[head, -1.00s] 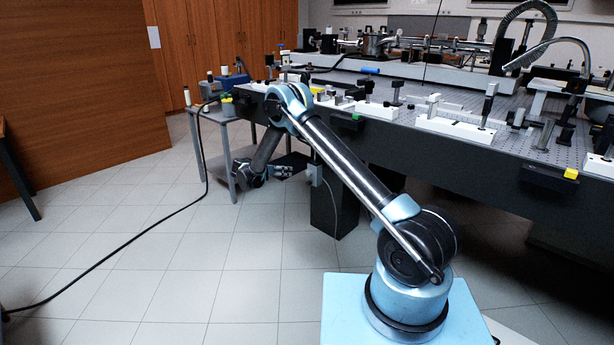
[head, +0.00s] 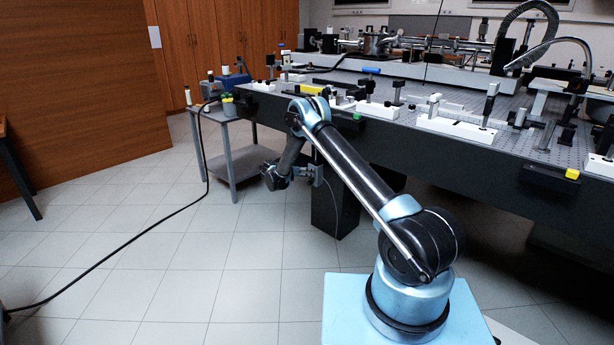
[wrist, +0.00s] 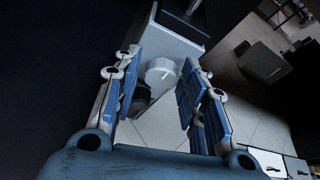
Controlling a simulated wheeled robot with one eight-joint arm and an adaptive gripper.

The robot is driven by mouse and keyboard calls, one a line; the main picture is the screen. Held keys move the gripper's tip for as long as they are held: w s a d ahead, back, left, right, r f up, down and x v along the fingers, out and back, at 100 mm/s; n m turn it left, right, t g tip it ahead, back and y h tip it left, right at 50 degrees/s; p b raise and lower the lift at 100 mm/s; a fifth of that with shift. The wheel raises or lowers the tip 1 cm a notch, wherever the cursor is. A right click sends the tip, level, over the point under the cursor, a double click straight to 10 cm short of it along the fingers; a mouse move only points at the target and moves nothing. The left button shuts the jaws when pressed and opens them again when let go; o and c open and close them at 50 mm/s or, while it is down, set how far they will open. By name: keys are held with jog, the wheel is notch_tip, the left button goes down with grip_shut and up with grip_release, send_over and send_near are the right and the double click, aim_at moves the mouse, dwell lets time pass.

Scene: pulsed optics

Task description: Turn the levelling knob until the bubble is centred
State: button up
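I see a gap on both sides, and cannot tell how deep the knob sits between the fingertips. I cannot make out a bubble in either view.
The long optical table (head: 440,160) carries many mounts and runs above my gripper. Its dark leg (head: 335,210) stands close to the right. A small grey side table (head: 222,150) is to the left, with a black cable (head: 150,240) trailing to the floor. Open floor lies in front.

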jog(key=shift+w+d+f, duration=0.15)
jog(key=shift+w+d, duration=0.1)
jog(key=shift+c, duration=0.3)
jog(key=c, duration=0.7)
jog(key=shift+c, duration=0.2)
